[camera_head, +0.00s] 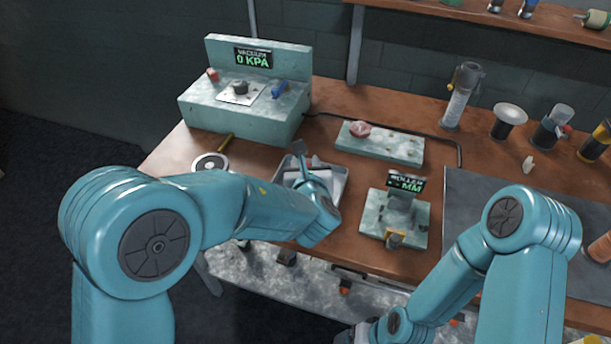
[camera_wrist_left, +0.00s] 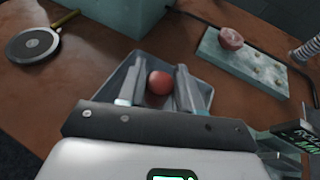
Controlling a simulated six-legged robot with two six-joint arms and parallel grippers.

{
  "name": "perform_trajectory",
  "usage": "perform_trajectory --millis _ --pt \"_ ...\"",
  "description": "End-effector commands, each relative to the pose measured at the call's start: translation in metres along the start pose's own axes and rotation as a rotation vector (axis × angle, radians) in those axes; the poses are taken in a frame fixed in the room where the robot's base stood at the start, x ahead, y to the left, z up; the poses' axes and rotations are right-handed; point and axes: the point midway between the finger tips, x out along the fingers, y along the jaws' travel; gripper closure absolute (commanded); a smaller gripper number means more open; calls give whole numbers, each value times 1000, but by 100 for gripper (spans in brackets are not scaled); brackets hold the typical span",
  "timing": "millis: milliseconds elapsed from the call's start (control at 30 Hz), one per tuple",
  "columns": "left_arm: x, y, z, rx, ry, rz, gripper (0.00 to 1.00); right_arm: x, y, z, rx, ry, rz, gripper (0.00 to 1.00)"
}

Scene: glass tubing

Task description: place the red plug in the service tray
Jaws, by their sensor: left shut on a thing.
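The red plug (camera_wrist_left: 160,83) shows in the left wrist view as a round red end between the two fingers of my left gripper (camera_wrist_left: 157,76). The gripper is shut on it. The grey service tray (camera_wrist_left: 203,92) lies beneath and around the fingers in that view; whether the plug touches its floor I cannot tell. In the head view, my left gripper (camera_head: 299,150) is over the tray (camera_head: 341,184), and the plug is hidden there. My right arm comes in at the lower right; only part of its hand (camera_head: 346,336) shows at the bottom edge, fingers hidden.
A vacuum unit (camera_head: 245,120) reading 0 KPA stands behind the tray. A pale block (camera_head: 395,150) with a pinkish lump (camera_head: 358,129) is at the back right. A roller stand (camera_head: 380,222) is right of the tray. A round disc (camera_head: 208,163) lies left. Several bottles and tools stand farther right.

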Motion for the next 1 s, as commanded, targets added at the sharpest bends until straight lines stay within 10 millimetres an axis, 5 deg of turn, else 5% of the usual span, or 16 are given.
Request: perform_trajectory --millis 200,633,667,733,1000 --pt "14 0 -30 3 2 1 96 1 0 0 0 0 0 17" --pt "17 0 -36 1 0 0 96 7 2 0 0 0 0 17" --pt "16 0 -36 1 0 0 62 6 2 0 0 0 0 17" --pt "16 0 -35 1 1 0 40 5 2 0 0 0 0 17" --pt "16 0 -34 1 1 0 40 5 2 0 0 0 0 17"
